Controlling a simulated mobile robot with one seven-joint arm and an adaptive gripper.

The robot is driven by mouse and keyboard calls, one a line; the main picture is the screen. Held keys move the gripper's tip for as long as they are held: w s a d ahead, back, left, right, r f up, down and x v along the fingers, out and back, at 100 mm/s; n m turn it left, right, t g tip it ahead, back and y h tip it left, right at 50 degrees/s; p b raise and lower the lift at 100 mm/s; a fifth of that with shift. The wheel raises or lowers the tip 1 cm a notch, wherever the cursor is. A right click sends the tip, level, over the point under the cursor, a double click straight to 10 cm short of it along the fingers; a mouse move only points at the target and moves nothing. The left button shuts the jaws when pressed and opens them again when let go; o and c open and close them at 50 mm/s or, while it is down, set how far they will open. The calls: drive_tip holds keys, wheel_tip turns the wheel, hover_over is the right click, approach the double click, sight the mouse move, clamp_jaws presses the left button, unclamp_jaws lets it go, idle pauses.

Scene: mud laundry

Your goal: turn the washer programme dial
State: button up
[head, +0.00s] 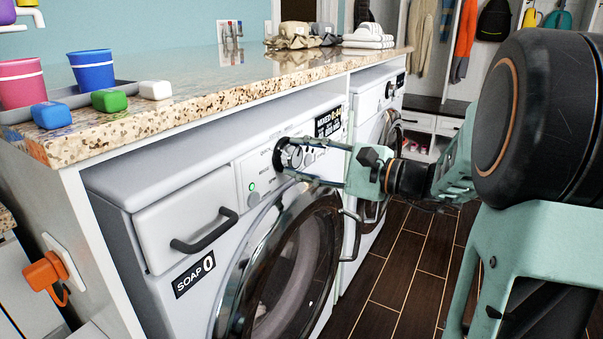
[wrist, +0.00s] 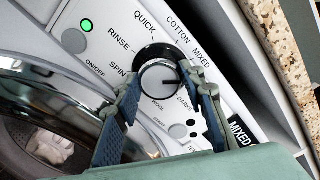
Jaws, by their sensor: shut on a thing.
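The washer programme dial (wrist: 159,78) is a round silver knob with a dark pointer mark and a black ring. Programme names such as QUICK, COTTON, MIXED, RINSE, SPIN, WOOL and DARKS are printed around it. In the wrist view the pointer faces right, towards the DARKS side. My gripper (wrist: 164,92) has its two fingers on either side of the knob, shut on it. In the head view my gripper (head: 287,159) reaches in from the right to the front panel of the washer (head: 190,215), and its fingers partly hide the dial.
A lit green button (wrist: 86,25) is left of the dial. Below the panel is the round glass door (head: 285,270); left is a soap drawer handle (head: 205,232). The stone countertop (head: 200,100) overhangs above, with cups and coloured blocks. A second washer (head: 370,110) stands beyond.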

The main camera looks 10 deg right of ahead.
drive_tip(key=n+b, duration=0.1)
drive_tip(key=n, duration=0.1)
drive_tip(key=shift+f+n, duration=0.1)
drive_tip(key=shift+n, duration=0.3)
drive_tip(key=n, duration=0.2)
drive_tip(key=shift+n, duration=0.3)
drive_tip(key=n, duration=0.5)
drive_tip(key=shift+n+t, duration=0.3)
drive_tip(key=shift+t, duration=0.1)
drive_tip(key=o, duration=1.2)
drive_tip(key=shift+c, duration=0.2)
drive_tip(key=shift+s, duration=0.1)
